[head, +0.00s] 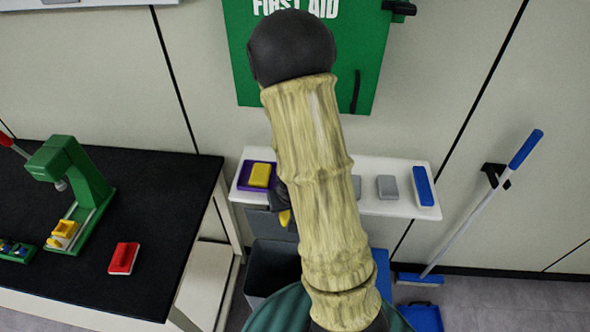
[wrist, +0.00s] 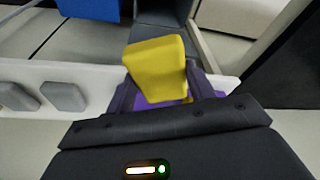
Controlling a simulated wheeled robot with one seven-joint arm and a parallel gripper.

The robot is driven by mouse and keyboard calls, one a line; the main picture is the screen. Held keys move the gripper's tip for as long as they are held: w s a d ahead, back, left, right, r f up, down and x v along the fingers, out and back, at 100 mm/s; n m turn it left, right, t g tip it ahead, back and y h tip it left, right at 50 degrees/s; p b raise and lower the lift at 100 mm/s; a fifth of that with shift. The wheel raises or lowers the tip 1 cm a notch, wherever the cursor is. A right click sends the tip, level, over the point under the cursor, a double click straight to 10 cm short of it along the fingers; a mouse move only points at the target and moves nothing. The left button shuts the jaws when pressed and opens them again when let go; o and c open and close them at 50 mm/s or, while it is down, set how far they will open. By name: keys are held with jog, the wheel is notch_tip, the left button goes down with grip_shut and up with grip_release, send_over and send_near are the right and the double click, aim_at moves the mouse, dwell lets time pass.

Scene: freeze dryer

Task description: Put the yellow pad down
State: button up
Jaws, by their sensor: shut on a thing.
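The yellow pad (wrist: 156,66) is between my gripper's (wrist: 164,90) dark fingers in the wrist view, and the gripper is shut on it. Behind the pad is part of a purple tray (wrist: 174,100). In the head view the purple tray (head: 244,185) lies at the left end of the white shelf, and a yellow block (head: 259,174) shows on or over it. A dark part of my gripper shows beside my arm, with a small yellow patch (head: 285,217) under it. I cannot tell which yellow shape is the held pad. My arm hides most of the gripper there.
The white shelf (head: 404,207) also holds grey pads (head: 387,187) and a blue pad (head: 423,186). Dark bins (head: 268,262) stand below it. At the left, a black table (head: 150,200) bears a green press (head: 75,170) and a red block (head: 123,258).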

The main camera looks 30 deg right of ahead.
jog(key=w+d+p, duration=0.2)
jog(key=w, duration=0.2)
jog(key=w+d+p, duration=0.2)
jog(key=w+d, duration=0.1)
jog(key=w, duration=0.1)
jog(key=w+d+p, duration=0.2)
jog(key=w+d, duration=0.1)
jog(key=w, duration=0.1)
jog(key=shift+d, duration=0.25)
jog(key=shift+w+f, duration=0.1)
jog(key=shift+f+p, duration=0.8)
jog(key=shift+f, duration=0.85)
jog(key=shift+f, duration=0.2)
jog(key=o, duration=1)
